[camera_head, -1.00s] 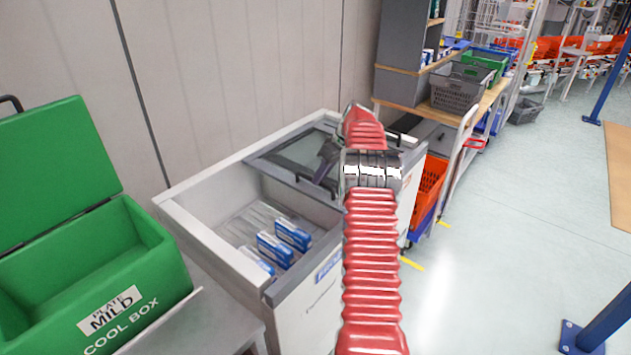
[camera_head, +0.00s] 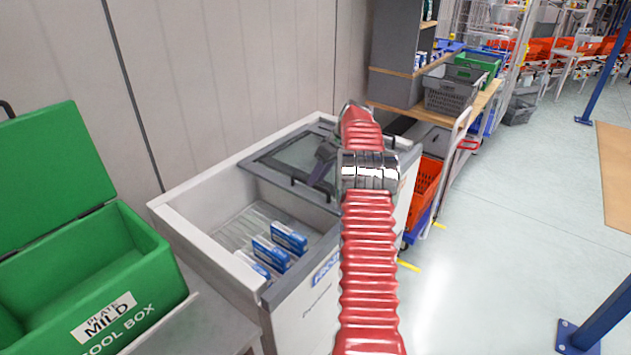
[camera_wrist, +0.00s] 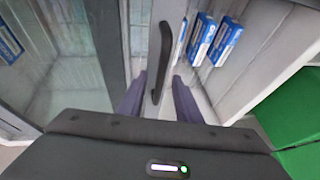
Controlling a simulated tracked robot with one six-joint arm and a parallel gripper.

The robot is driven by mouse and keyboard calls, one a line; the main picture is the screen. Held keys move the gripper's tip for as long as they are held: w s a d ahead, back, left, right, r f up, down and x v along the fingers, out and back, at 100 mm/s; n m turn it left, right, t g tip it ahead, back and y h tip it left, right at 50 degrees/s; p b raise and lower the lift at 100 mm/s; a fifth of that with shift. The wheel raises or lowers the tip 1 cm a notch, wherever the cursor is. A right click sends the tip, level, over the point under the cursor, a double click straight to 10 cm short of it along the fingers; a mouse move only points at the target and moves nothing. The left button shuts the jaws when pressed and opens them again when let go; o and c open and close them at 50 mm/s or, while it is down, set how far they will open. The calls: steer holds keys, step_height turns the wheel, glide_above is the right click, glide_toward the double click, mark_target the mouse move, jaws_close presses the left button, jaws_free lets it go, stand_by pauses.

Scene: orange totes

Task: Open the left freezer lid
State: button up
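The white freezer (camera_head: 195,240) stands against the wall, its left compartment uncovered and showing several blue-and-white boxes (camera_head: 288,238). A dark-framed glass lid (camera_head: 285,160) lies over the right part. My gripper (camera_head: 322,172) is low over this lid near its left edge, partly hidden by my red arm in the head view. In the wrist view, a black bar handle (camera_wrist: 165,45) on the lid frame runs into the space between my two purple fingers (camera_wrist: 158,95). The fingers are apart, with a gap on each side of the handle. Contact with it is not visible.
An open green cool box (camera_head: 110,275) stands on a grey surface at the left. Shelving with a grey crate (camera_head: 450,95) and an orange tote (camera_head: 425,190) stand right of the freezer. The floor (camera_head: 490,250) at the right is mostly clear, with a blue post (camera_head: 600,325).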

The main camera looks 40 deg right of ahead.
steer(key=v, duration=1.2)
steer(key=shift+s, duration=0.15)
steer(key=shift+d+r, duration=0.1)
steer(key=shift+r, duration=0.05)
steer(key=s+a+f+m+g, duration=0.1)
steer(key=s+a+f+m, duration=0.2)
steer(key=f+m, duration=0.3)
steer(key=s+a+r+g+h, duration=0.1)
steer(key=s+a+r, duration=0.25)
steer(key=a, duration=0.85)
steer(key=s+a+r+h, duration=0.2)
steer(key=s+a+r, duration=0.15)
steer(key=a, duration=0.85)
steer(key=s+a+r+n+t, duration=0.1)
steer(key=s+a+r+n, duration=0.1)
steer(key=s+a, duration=0.7)
steer(key=s+a+r+n+t, duration=0.2)
steer(key=s+a, duration=0.7)
steer(key=a, duration=0.6)
steer(key=shift+a+n+t, duration=0.2)
steer(key=shift+n+t, duration=0.1)
